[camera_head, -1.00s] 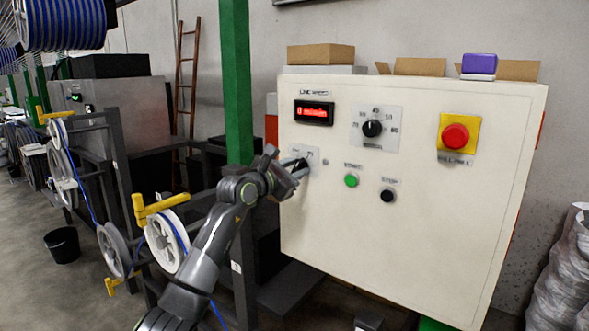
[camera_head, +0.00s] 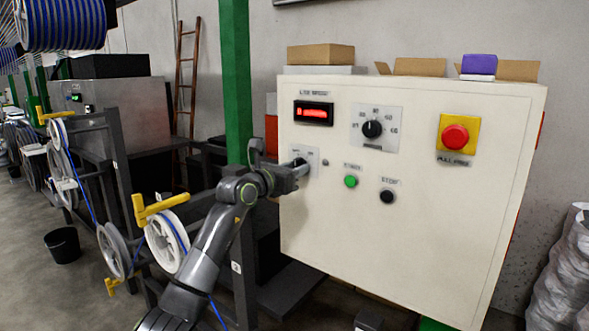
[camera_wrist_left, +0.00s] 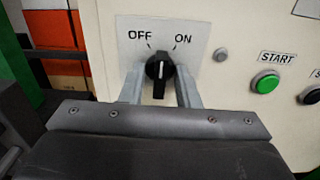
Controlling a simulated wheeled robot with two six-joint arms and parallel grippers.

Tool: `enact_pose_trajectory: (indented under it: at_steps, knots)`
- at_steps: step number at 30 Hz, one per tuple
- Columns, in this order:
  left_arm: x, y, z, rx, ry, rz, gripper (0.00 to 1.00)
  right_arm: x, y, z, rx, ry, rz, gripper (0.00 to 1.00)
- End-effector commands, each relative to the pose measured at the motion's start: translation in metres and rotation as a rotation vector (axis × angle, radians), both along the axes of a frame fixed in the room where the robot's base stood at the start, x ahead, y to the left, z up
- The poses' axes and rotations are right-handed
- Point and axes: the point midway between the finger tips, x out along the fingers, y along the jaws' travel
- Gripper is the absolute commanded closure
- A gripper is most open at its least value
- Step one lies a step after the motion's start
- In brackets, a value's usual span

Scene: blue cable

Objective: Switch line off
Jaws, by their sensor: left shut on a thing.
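The cream control panel (camera_head: 330,220) carries a black OFF/ON rotary switch (camera_wrist_left: 160,70) on a pale label plate, clear in the left wrist view. OFF is printed at upper left and ON at upper right. The switch's white pointer line stands near upright between the two marks. My left gripper (camera_head: 301,167) is at this switch in the head view, mostly covering it. In the left wrist view its fingers (camera_wrist_left: 160,86) are shut on the switch knob, one on each side. My right gripper is not in view.
A display (camera_head: 313,112) glows red above the switch. A dial (camera_head: 372,128), a green START button (camera_head: 351,181), a black button (camera_head: 387,196) and a red emergency button (camera_head: 455,138) share the panel. A green post (camera_head: 236,90) and cable reels (camera_head: 166,240) stand left of it.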

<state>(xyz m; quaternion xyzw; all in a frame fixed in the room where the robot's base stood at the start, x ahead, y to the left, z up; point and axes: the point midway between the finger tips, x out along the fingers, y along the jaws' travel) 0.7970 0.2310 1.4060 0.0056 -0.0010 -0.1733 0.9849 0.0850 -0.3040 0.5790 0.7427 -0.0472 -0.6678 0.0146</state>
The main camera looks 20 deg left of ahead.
Motion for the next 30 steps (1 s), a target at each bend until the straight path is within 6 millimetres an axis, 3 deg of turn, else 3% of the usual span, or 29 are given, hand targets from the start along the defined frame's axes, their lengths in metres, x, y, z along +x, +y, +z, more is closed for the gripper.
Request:
enact_pose_trajectory:
  at_steps: [15,30]
  knots:
    - [0.0,0.001,0.0,-0.389,0.144,0.001,0.94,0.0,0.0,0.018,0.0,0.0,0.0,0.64]
    - [0.0,0.001,-0.001,-0.516,0.188,0.001,0.94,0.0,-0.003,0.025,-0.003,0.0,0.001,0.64]
